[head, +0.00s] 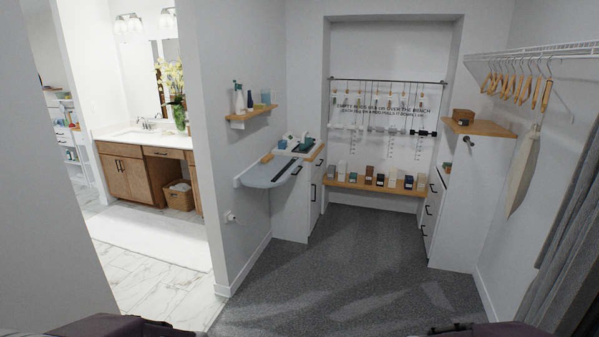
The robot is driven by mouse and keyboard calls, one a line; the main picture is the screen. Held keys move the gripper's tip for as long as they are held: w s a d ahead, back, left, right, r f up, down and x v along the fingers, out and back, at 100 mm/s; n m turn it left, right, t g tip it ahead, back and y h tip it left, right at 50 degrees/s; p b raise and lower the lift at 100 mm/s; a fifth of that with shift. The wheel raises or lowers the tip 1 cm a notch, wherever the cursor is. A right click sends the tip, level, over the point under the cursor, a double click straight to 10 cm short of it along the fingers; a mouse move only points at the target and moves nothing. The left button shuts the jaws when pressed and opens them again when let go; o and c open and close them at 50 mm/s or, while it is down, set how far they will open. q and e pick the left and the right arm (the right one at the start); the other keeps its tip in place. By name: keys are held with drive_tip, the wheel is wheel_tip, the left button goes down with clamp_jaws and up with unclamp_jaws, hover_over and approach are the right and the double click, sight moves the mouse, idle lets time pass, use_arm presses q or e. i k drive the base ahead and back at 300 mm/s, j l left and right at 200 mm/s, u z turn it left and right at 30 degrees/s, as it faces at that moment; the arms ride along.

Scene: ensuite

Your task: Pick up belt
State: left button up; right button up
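No belt can be made out with certainty. A long dark strip (286,171) lies across the pale fold-down board (262,177) on the left wall; it may be a belt. Several thin items hang from a dark rail (388,80) in the back alcove, too small to identify. At the bottom edge only the tops of my arms show. The dark end of my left arm (165,327) and that of my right arm (450,327) are cut off by the frame, far from the board and rail. Their fingers cannot be made out.
A bench (376,188) with several small boxes crosses the alcove. White drawer units stand on both sides. Several wooden hangers (520,86) hang at right, near a grey curtain (570,235). The grey carpet (350,270) is clear. A wall end at left separates the bathroom.

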sight(277, 177)
drive_tip(key=i, duration=2.9)
drive_tip(key=i+z, duration=0.15)
drive_tip(key=i, duration=0.5)
drive_tip(key=i+j+z, duration=0.1)
drive_tip(key=i, duration=0.5)
drive_tip(key=i+j+z, duration=0.15)
drive_tip(key=i, duration=0.5)
drive_tip(key=j, duration=0.15)
